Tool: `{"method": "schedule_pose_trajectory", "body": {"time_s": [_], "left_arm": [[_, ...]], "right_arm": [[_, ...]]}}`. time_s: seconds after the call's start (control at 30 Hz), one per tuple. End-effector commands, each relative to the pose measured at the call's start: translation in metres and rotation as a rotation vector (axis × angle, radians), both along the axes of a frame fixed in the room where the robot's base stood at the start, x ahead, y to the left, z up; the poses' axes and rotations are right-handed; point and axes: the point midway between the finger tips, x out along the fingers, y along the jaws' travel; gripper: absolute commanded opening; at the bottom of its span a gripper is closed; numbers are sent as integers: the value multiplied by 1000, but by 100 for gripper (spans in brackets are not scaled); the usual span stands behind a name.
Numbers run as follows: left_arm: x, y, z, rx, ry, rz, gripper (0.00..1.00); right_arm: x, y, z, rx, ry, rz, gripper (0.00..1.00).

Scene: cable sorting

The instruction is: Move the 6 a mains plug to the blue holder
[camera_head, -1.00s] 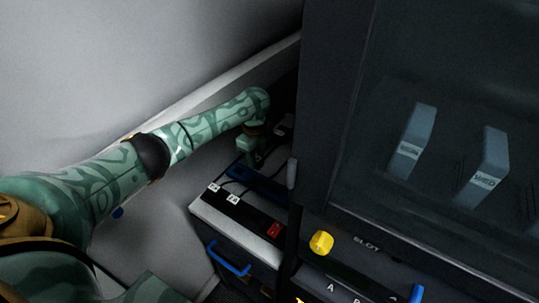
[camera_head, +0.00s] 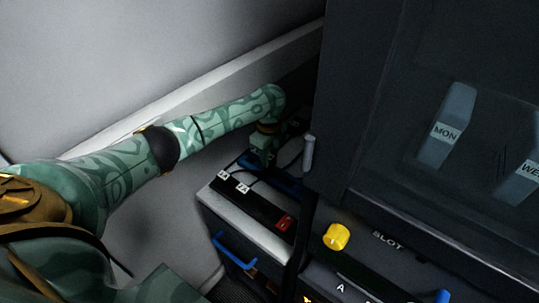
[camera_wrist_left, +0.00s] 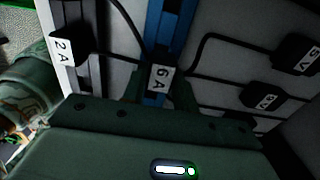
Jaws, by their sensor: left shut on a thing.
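The 6 A mains plug (camera_wrist_left: 161,79) is a dark block with a white "6 A" label, in the middle of the left wrist view. My left gripper (camera_wrist_left: 160,93) is shut on it. The blue holder (camera_wrist_left: 167,28) is a long blue strip running up behind the plug; whether the plug touches it I cannot tell. In the head view my left gripper (camera_head: 262,157) points down at the blue holder (camera_head: 285,187), and the plug is too small and dark to make out. My right gripper is not in view.
A black strip (camera_head: 250,205) with two labelled plugs and a red switch lies in front of the blue holder. A 2 A plug (camera_wrist_left: 67,44) sits left in the wrist view; other plugs (camera_wrist_left: 296,54) with cables lie right. A dark cabinet (camera_head: 345,100) stands close right.

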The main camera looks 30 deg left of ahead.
Motion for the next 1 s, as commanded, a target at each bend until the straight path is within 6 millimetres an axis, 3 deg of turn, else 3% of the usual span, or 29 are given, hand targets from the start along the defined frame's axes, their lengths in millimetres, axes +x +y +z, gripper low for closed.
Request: {"method": "schedule_pose_trajectory", "body": {"time_s": [1.0], "left_arm": [[0,0,-1,0,0,0,5]], "right_arm": [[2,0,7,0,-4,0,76]]}}
